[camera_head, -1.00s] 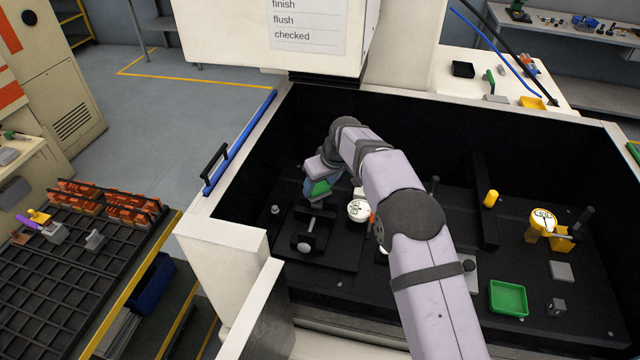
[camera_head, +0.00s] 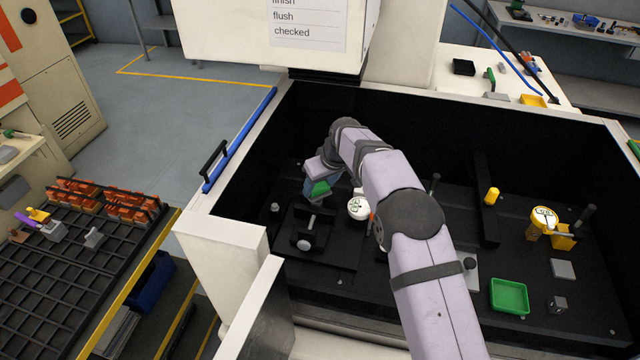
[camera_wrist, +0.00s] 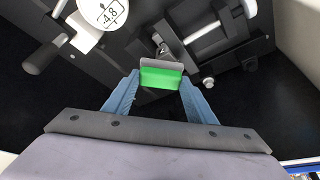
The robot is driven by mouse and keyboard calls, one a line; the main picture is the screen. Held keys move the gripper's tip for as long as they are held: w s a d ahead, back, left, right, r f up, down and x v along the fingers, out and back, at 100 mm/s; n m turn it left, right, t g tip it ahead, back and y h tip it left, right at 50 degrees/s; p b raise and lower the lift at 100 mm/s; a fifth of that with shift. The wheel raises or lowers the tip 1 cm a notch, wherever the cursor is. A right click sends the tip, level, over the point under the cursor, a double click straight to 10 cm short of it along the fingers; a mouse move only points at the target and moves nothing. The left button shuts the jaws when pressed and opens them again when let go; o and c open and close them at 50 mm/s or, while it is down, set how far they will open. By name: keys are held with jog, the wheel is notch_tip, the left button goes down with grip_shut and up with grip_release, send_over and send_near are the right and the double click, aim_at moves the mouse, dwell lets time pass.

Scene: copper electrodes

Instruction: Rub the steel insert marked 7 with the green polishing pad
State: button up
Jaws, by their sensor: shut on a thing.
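My gripper (camera_wrist: 158,90) has blue fingers, which are shut on the green polishing pad (camera_wrist: 161,77). The pad has a grey backing along its far edge and is held above the dark fixture bed. In the head view the pad (camera_head: 319,189) shows at my gripper (camera_head: 316,192), over the left part of the machine well. Just beyond the pad in the wrist view is a small grey metal piece (camera_wrist: 162,46). I cannot read a 7 on any steel insert, and contact between the pad and a part cannot be made out.
A round white dial (camera_head: 358,208) stands right of my gripper, and a clamp with a pale knob (camera_head: 304,245) lies below it. A green tray (camera_head: 509,297), a yellow-based gauge (camera_head: 543,219) and a grey block (camera_head: 562,269) sit at the right. Dark walls enclose the well.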

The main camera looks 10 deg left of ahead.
jog(key=shift+f, duration=0.45)
jog(key=shift+s+b, duration=1.2)
jog(key=shift+b, duration=0.05)
jog(key=shift+r, duration=0.1)
jog(key=shift+w+r+p, duration=0.1)
jog(key=shift+w+p, duration=0.4)
jog(key=shift+p, duration=0.15)
jog(key=shift+w+f+p, duration=0.2)
jog(key=shift+w+p, duration=0.35)
jog(key=shift+w, duration=0.1)
jog(key=shift+f, duration=0.1)
